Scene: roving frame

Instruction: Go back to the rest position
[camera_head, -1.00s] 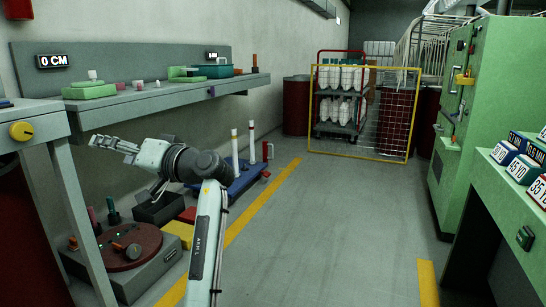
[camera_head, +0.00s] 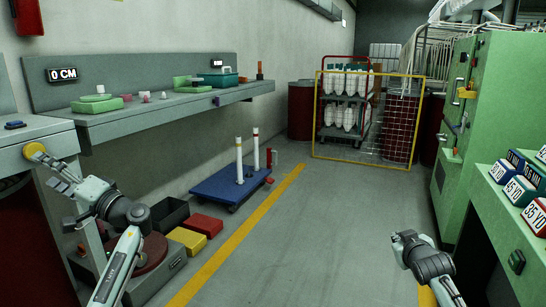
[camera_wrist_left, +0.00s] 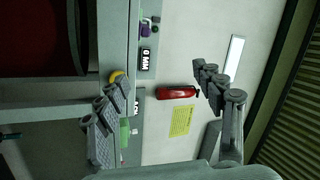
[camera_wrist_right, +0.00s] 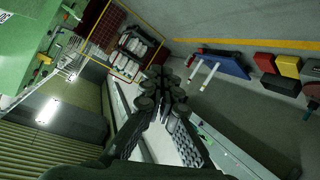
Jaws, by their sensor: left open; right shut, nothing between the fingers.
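My left gripper (camera_head: 62,178) is at the left of the head view, in front of the grey bench with the yellow knob. In the left wrist view my left gripper (camera_wrist_left: 160,78) has its two fingers wide apart, with nothing between them. My right gripper (camera_head: 402,243) is at the lower right of the head view, above the bare floor. In the right wrist view my right gripper (camera_wrist_right: 165,78) has its fingers together and holds nothing.
A grey bench (camera_head: 45,140) with a yellow knob (camera_head: 34,151) is close by my left gripper. A blue trolley (camera_head: 215,186) and yellow and red boxes (camera_head: 203,225) lie on the floor. A green cabinet (camera_head: 484,100) stands right. The middle aisle is clear.

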